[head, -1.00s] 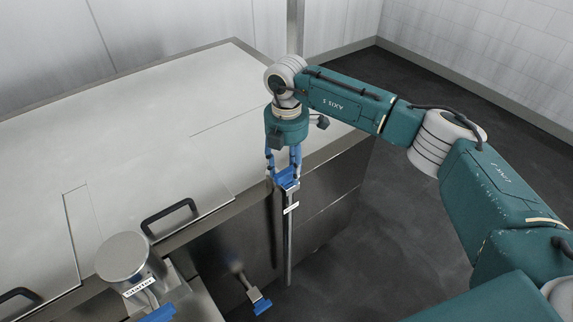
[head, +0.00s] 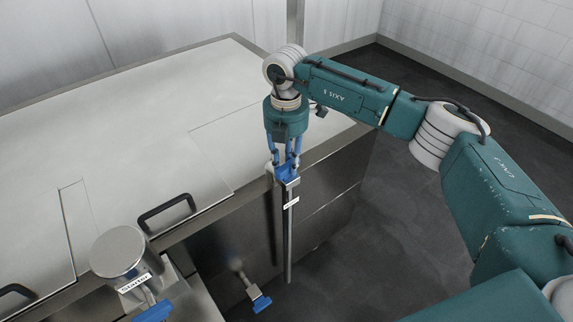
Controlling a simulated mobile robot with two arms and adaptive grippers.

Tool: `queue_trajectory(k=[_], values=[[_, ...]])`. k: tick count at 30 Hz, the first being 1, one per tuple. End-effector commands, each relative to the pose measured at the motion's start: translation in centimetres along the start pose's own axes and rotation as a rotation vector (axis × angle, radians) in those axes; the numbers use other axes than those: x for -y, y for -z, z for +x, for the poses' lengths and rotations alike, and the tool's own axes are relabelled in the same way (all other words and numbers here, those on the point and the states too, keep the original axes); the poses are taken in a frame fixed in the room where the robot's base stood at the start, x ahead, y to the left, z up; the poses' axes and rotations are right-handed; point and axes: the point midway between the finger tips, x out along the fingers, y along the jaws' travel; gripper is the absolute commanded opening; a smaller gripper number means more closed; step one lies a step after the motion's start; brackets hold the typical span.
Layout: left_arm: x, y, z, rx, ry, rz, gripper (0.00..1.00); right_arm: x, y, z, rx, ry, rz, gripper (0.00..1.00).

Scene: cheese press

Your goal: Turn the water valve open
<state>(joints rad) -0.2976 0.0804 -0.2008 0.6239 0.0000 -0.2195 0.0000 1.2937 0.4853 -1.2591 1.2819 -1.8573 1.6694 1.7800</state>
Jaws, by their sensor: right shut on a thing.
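A slim vertical metal pipe (head: 287,245) with a small white label (head: 291,203) stands at the near edge of the large steel vat. A blue handle (head: 287,172) sits at its top; the label is too small to read, so I cannot tell for certain that this is the water valve. My right gripper (head: 286,164) points down from above, its blue fingers shut on the blue handle. The fingers partly hide the handle. My left gripper is not in view.
The vat's pale lid (head: 120,140) fills the left, with a dark handle (head: 167,213) on it. A labelled metal cylinder (head: 118,251) stands lower left beside another blue handle (head: 155,312). A blue-tipped lever (head: 261,304) sticks out low down. Dark floor (head: 440,225) lies open at right.

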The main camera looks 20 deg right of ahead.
Motion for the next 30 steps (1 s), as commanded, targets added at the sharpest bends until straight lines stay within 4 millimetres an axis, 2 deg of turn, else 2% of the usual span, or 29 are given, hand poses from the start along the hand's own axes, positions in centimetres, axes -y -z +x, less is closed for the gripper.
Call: queue_trajectory(k=[1, 12, 30], values=[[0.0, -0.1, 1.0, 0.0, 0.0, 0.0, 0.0, -0.1, 0.0, 0.3, 0.001, -0.005, -0.04, 0.0], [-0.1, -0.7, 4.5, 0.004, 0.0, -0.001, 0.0, -0.1, 0.2, 0.2, 0.001, -0.006, -0.389, 0.0], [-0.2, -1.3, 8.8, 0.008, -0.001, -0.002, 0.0, 0.1, 0.5, 0.1, 0.004, -0.004, -0.956, 0.0]])
